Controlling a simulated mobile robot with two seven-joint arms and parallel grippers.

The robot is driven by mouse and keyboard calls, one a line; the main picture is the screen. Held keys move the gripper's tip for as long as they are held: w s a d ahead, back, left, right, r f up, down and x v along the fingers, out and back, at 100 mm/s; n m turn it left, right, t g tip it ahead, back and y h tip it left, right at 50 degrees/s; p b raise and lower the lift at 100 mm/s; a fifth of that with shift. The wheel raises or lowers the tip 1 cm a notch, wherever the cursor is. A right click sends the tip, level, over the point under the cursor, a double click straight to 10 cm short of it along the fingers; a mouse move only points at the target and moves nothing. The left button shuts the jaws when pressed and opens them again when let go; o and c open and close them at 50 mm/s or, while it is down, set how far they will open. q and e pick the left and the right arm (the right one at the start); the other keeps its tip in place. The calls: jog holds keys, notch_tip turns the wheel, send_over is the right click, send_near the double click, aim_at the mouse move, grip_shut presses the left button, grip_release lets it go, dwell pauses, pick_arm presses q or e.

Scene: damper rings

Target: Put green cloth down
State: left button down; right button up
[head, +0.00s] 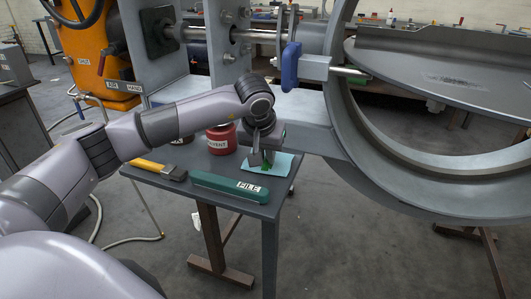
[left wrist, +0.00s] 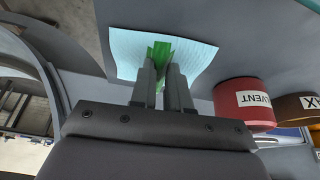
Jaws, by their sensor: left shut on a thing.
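The green cloth (left wrist: 158,54) is pinched between the two fingers of my left gripper (left wrist: 165,75). In the head view the cloth (head: 266,160) shows as a small green patch below the left gripper (head: 262,158), over the light blue sheet (head: 283,167). The sheet also shows behind the cloth in the left wrist view (left wrist: 125,45). The fingers point down at the sheet. I cannot tell whether the cloth touches it. My right gripper is not in view.
On the small grey table (head: 238,202) are a teal file case (head: 225,186), a yellow-handled brush (head: 150,167) and a red solvent tin (head: 219,142). A brown tin (left wrist: 298,106) stands beside the solvent tin. A large grey ring (head: 365,150) rises close on the right.

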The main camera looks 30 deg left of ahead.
pick_arm(q)
jog(key=shift+f, duration=0.2)
jog(key=c, duration=1)
grip_release()
jog(key=c, duration=0.4)
jog(key=shift+r, duration=0.1)
jog(key=shift+s+d+r+p, duration=0.1)
jog(key=shift+s+r+p, duration=0.15)
jog(key=shift+r+p, duration=0.3)
jog(key=shift+r, duration=0.15)
